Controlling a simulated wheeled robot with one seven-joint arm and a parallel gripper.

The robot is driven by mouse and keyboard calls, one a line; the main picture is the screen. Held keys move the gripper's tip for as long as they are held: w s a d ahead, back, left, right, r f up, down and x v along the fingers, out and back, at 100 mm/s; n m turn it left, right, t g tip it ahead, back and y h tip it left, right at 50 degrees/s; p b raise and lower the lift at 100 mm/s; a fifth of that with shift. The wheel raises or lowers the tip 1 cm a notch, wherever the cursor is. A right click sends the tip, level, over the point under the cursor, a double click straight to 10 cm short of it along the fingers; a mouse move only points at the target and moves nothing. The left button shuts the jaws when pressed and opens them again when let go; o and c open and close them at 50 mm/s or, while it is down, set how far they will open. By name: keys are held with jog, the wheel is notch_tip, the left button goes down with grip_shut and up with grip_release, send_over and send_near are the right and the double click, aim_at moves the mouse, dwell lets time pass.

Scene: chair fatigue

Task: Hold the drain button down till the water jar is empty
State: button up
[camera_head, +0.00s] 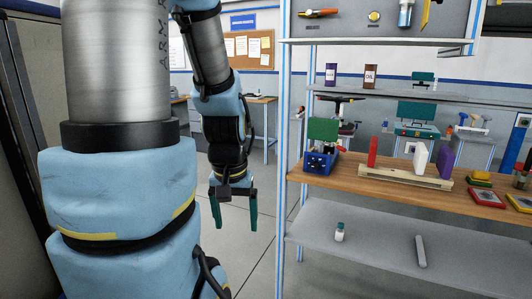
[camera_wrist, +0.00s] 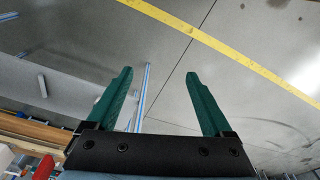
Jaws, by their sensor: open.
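My gripper (camera_head: 236,226) hangs pointing down in the head view, left of the shelf unit and away from it. Its two green fingers are apart with nothing between them; the wrist view shows the same open gripper (camera_wrist: 157,73) above bare floor. I cannot pick out a water jar or a drain button for certain. A small white jar with a teal cap (camera_head: 339,232) stands on the lower shelf. A round yellow knob or button (camera_head: 374,17) is on the grey panel at the top of the unit. I cannot tell whether either belongs to the drain.
The wooden shelf (camera_head: 345,178) holds a blue box (camera_head: 319,162) and upright red, white and purple blocks on a beam. A grey bar (camera_head: 420,251) lies on the lower shelf. A blue-edged post (camera_head: 281,150) stands right of my gripper. Floor around the gripper is clear.

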grip_shut()
dwell(0.5)
dwell(0.8)
